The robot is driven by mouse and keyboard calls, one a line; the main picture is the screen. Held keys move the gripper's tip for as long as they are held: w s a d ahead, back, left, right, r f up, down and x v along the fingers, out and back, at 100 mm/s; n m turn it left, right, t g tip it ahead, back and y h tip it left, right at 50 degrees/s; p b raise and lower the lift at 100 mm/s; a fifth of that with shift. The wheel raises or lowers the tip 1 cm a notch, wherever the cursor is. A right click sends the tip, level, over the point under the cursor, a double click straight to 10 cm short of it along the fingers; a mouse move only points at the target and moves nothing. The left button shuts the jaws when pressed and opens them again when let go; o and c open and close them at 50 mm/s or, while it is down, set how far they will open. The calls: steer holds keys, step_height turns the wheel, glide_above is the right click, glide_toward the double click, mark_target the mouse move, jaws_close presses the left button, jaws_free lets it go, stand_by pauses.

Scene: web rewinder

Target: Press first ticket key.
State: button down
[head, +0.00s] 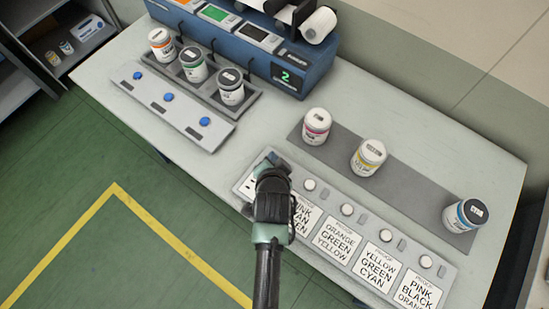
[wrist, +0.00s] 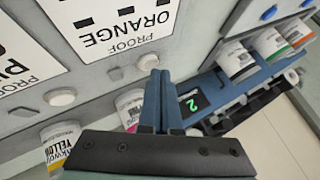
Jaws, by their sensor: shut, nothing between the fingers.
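The light grey ticket panel (head: 402,246) lies along the front of the table, with a row of printed proof tickets and round white keys. My gripper (head: 273,160) is shut and empty over the panel's left end and hides the first key in the head view. In the wrist view a white key (wrist: 148,61) lies beside the ticket reading ORANGE (wrist: 122,32), right at the tips of my shut fingers (wrist: 160,76). I cannot tell whether they touch it. The second key (head: 310,184) is clear to the right in the head view.
Pink (head: 317,126), yellow (head: 368,157) and blue-banded (head: 465,214) jars stand on a dark grey strip (head: 411,190) behind the panel. A blue machine (head: 300,72) with a green 2 stands at the back. A blue-button panel (head: 168,108) lies at left.

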steer(key=shift+f, duration=0.4)
stand_by(0.8)
steer(key=shift+r+p, duration=0.6)
steer(key=shift+r, duration=0.2)
step_height(320, 180, up, 5)
steer(key=p, duration=0.5)
stand_by(0.7)
